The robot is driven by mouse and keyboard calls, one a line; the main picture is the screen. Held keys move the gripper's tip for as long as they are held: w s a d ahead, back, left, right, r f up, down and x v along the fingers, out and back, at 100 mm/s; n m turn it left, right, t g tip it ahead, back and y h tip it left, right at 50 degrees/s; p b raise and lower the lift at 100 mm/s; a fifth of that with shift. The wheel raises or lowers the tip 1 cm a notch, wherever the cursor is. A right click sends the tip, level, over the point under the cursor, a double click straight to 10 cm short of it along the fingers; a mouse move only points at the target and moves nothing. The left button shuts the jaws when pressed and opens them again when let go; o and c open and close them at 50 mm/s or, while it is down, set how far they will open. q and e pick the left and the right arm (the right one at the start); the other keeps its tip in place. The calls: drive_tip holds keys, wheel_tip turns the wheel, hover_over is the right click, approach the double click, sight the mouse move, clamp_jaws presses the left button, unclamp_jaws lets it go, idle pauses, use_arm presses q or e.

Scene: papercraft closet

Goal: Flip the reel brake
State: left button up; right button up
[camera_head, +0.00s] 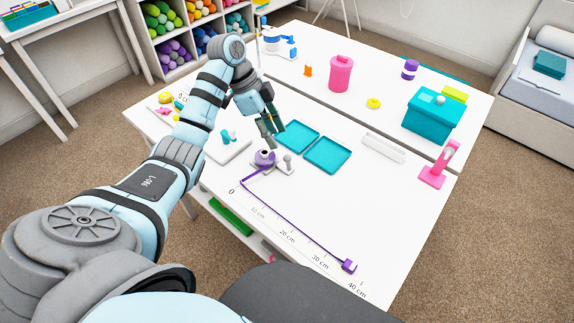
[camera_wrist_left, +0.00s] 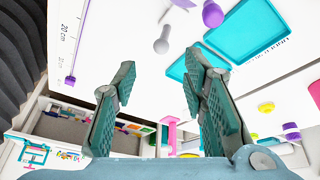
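The purple reel (camera_head: 264,157) sits on a small white base near the table's middle. A grey round-topped lever (camera_head: 288,159), which looks like the brake, stands beside it. A purple tape (camera_head: 296,227) runs from the reel along a printed centimetre scale to a purple end piece (camera_head: 349,266). My left gripper (camera_head: 270,129) is above and behind the reel, empty. In the left wrist view its fingers (camera_wrist_left: 162,68) are spread wide; the grey lever (camera_wrist_left: 162,41) and purple reel (camera_wrist_left: 212,14) appear beyond the fingertips, apart from them. My right gripper is not in view.
Two teal trays (camera_head: 327,155) lie right of the reel, close to the gripper. A white board (camera_head: 228,146) with a small teal piece lies to its left. A pink stand (camera_head: 438,166) is at the right edge. The table right of the tape is clear.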

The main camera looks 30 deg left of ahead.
sight(286, 157)
use_arm(q)
drive_tip(key=b+x, duration=0.4)
drive_tip(key=x, duration=0.5)
drive_tip(key=shift+w+a+f+b, duration=0.1)
drive_tip(key=shift+f+b, duration=0.05)
drive_tip(key=shift+b, duration=0.25)
drive_tip(key=shift+f, duration=0.3)
drive_tip(key=shift+d, duration=0.2)
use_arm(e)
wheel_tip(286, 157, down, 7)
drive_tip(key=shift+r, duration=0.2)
use_arm(q)
clamp_jaws()
